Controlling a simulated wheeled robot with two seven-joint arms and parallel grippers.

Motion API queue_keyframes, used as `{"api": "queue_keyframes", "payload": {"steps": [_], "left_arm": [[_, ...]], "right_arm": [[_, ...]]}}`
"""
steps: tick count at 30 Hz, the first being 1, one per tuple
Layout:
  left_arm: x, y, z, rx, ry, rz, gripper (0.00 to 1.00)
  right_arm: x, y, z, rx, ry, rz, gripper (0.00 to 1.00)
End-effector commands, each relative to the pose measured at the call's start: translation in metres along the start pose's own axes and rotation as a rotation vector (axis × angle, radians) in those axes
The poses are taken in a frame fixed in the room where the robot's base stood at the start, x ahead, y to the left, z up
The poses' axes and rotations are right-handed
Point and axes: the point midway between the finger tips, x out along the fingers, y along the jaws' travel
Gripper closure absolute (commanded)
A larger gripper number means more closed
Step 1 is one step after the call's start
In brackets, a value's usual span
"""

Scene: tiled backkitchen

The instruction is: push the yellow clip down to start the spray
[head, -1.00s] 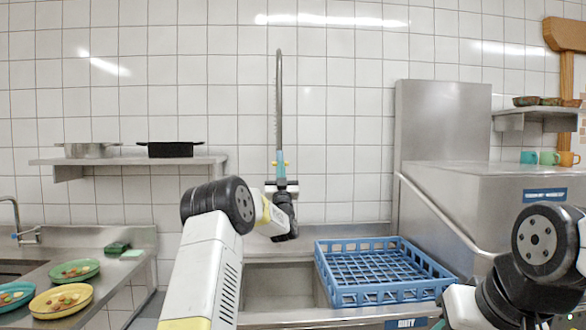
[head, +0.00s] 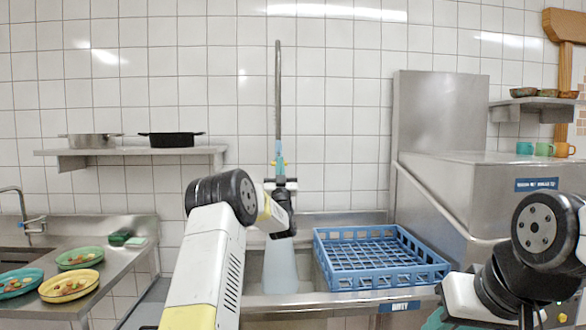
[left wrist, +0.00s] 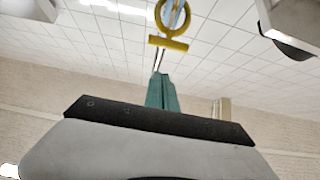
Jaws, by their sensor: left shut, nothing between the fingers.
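The spray hose (head: 278,90) hangs upright in front of the tiled wall, with the spray head at its lower end. Small yellow parts of the clip (head: 285,163) show beside my left gripper's fingertips in the head view. In the left wrist view the yellow clip (left wrist: 168,43) is a ring with a crossbar, above the teal fingers of my left gripper (left wrist: 160,76). The left gripper (head: 279,165) is shut and empty, pointing up. Its fingers partly hide the spray head, and contact with the clip is unclear. A pale blue cone of water (head: 281,268) falls into the sink.
A blue rack (head: 332,285) stands right of the sink basin (head: 250,277), beside the steel dishwasher (head: 470,190). A shelf (head: 135,152) with pots is at left. Plates with food scraps (head: 72,285) are on the left counter.

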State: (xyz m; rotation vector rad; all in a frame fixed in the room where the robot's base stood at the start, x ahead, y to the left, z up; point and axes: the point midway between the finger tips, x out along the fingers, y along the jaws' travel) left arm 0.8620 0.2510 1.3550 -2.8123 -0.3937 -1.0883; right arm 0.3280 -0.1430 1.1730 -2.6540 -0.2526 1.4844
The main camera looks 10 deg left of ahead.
Motion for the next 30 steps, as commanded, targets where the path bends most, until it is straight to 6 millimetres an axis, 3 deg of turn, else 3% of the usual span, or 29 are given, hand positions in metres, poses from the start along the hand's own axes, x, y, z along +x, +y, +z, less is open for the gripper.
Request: {"api": "queue_keyframes", "payload": {"steps": [2,21,30], "left_arm": [[0.004,-0.002,-0.003,0.000,-0.001,0.000,1.00],[-0.089,-0.001,-0.002,-0.001,-0.002,0.000,1.00],[-0.098,-0.001,-0.003,-0.001,0.000,-0.001,1.00]], "right_arm": [[0.000,0.000,0.000,0.000,-0.001,0.000,0.64],[0.000,0.000,0.000,0.000,-0.001,0.000,0.64],[0.000,0.000,0.000,0.000,-0.001,0.000,0.64]]}}
